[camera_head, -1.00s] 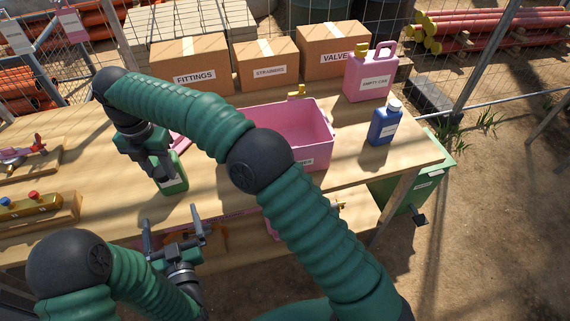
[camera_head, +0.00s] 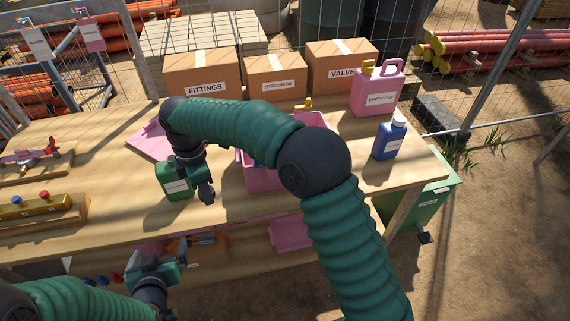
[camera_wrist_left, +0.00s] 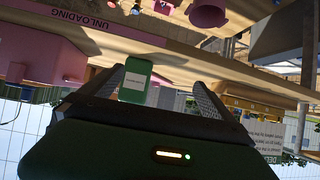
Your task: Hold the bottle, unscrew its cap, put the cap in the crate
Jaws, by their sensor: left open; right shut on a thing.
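The green bottle (camera_head: 174,181) with a white label stands upright on the bench, left of the pink crate (camera_head: 262,181). No cap shows on its top in the head view. My right gripper (camera_head: 205,192) points down just right of the bottle, shut; what it holds is hidden, apparently the cap. My right arm covers much of the crate. My left gripper (camera_head: 154,266) is low in front of the bench edge, apart from the bottle. In the upside-down left wrist view its fingers (camera_wrist_left: 163,88) are open and empty, with the bottle (camera_wrist_left: 135,84) showing beyond between them.
A blue bottle (camera_head: 390,138) with a white cap and a pink can (camera_head: 378,90) stand at the right. Cardboard boxes (camera_head: 275,80) line the back. A pink panel (camera_head: 152,141) lies behind the green bottle. A wooden rack (camera_head: 38,210) is at left.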

